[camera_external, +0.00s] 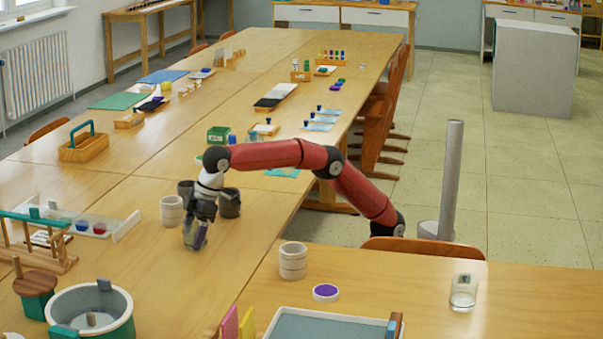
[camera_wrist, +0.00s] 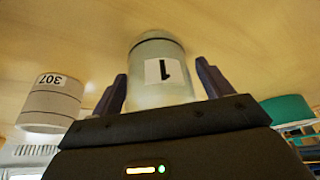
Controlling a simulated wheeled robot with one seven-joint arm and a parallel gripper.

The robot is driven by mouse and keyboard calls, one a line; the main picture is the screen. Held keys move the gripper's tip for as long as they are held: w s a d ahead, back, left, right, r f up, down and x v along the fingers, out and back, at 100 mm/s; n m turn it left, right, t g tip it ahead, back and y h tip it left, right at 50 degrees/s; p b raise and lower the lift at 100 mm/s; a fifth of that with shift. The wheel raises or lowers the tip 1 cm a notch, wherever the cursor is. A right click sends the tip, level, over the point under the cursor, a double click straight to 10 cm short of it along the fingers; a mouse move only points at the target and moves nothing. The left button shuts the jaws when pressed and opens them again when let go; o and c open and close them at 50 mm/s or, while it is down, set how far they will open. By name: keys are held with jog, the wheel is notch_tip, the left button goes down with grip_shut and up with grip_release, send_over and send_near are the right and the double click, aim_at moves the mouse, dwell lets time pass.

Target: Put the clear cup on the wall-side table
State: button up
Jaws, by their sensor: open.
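In the wrist view, a clear, slightly frosted cup (camera_wrist: 160,63) with a white label marked 1 stands between the two dark fingers of my gripper (camera_wrist: 161,86). The fingers are apart, with visible gaps beside the cup. In the external view my gripper (camera_external: 194,238) is low over the long wooden table (camera_external: 150,262); the cup between its fingers cannot be made out there. Another clear cup (camera_external: 463,292) with a small label stands on the front right table (camera_external: 530,290). Which table is the wall-side one is not certain.
A whitish ringed cup (camera_external: 172,211) stands left of my gripper; a ringed cup marked 307 shows in the wrist view (camera_wrist: 51,102). Dark cups (camera_external: 230,203) stand close behind. A toy rack (camera_external: 100,225) and round tub (camera_external: 92,310) lie left. Bare tabletop lies in front.

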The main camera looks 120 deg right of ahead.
jog(key=shift+r, duration=0.1)
jog(key=p+v, duration=0.2)
jog(key=v, duration=0.9)
jog(key=s+d+r, duration=0.2)
jog(key=s+r, duration=0.2)
jog(key=s, duration=0.4)
jog(key=s+d+f, duration=0.1)
jog(key=s+f, duration=0.2)
jog(key=s, duration=0.9)
jog(key=s+f+t, duration=0.1)
jog(key=s+f, duration=1.5)
jog(key=s, duration=0.5)
jog(key=shift+s+d+f+n, duration=0.15)
jog(key=shift+d+f+n, duration=0.05)
jog(key=shift+f+n, duration=0.2)
